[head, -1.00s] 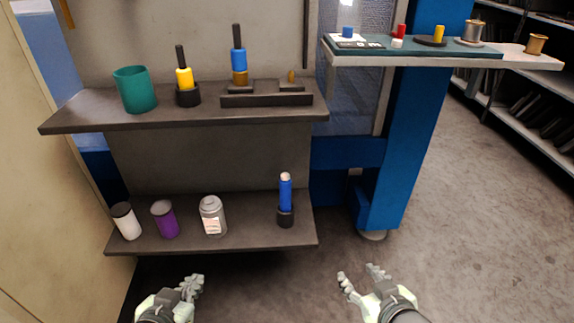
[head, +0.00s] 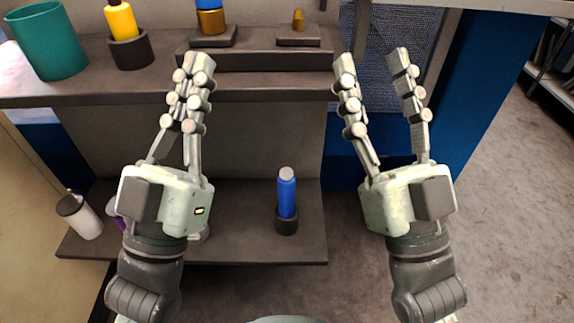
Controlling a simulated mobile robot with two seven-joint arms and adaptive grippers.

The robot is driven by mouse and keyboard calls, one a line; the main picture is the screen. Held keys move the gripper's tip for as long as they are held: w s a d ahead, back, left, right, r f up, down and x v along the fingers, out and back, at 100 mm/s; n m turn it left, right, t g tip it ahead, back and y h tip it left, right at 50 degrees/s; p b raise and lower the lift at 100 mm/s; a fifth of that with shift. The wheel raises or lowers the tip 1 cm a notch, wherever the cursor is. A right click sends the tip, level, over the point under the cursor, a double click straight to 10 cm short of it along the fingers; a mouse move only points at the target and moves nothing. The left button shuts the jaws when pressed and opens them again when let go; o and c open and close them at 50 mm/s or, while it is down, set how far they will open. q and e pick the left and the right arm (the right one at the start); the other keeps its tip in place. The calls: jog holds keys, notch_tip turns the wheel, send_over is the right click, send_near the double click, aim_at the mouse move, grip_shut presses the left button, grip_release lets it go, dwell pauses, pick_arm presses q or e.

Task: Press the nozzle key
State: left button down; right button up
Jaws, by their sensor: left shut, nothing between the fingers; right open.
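No key that I can identify as the nozzle key is in view now. My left gripper (head: 198,64) is shut and empty, pointing up the picture in front of the upper shelf's block. My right gripper (head: 374,62) is open and empty, its fingers spread in front of the blue frame and mesh panel, right of the shelves. Neither gripper visibly holds anything.
The upper shelf (head: 280,88) carries a teal cup (head: 48,42), a yellow-handled tool (head: 121,20) and a dark block (head: 262,60). The lower shelf (head: 250,248) holds a blue-handled tool (head: 287,195) and a white canister (head: 80,217). A pale ledge (head: 480,6) crosses the top right.

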jog(key=shift+y, duration=0.3)
grip_shut()
dwell(1.2)
